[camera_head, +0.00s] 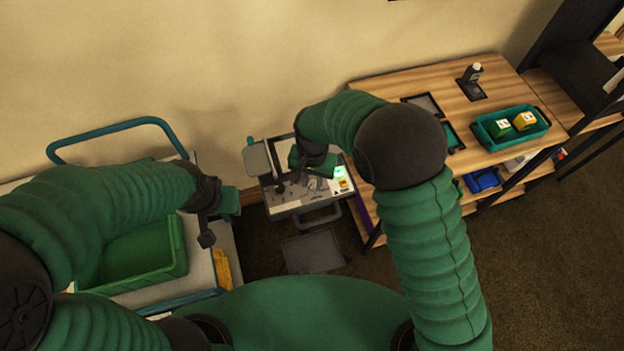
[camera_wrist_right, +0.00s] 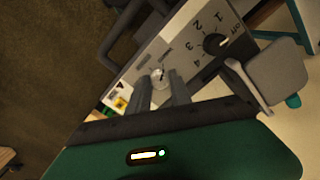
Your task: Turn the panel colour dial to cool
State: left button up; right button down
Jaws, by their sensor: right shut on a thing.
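The light grey control panel (camera_head: 283,206) stands at the centre of the head view. The wrist view shows its face (camera_wrist_right: 180,38) tilted, with a black knob (camera_wrist_right: 214,41) marked with numbers and off. A small pale dial (camera_wrist_right: 158,74) sits lower on that face, with small print beside it that I cannot read. My right gripper (camera_wrist_right: 161,91) is shut on this dial, its fingers partly hiding it. In the head view my right gripper (camera_head: 301,181) reaches down over the panel. My left gripper (camera_head: 207,238) hangs at the left, away from the panel; its jaw opening is unclear.
A green crate (camera_head: 180,262) rests on a trolley at the left. A grey flap (camera_head: 257,159) stands at the panel's left.

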aim_at(312, 182)
jog(key=shift+w+r, duration=0.15)
jog(key=shift+w, duration=0.05)
jog(key=c, duration=1.5)
grip_release()
jog(key=o, duration=0.3)
jog(key=shift+a, duration=0.1)
jog(key=shift+o, duration=0.2)
jog(key=shift+s, duration=0.1)
notch_tip(312, 182, up, 16)
jog(key=b, duration=0.2)
jog(key=shift+r, duration=0.25)
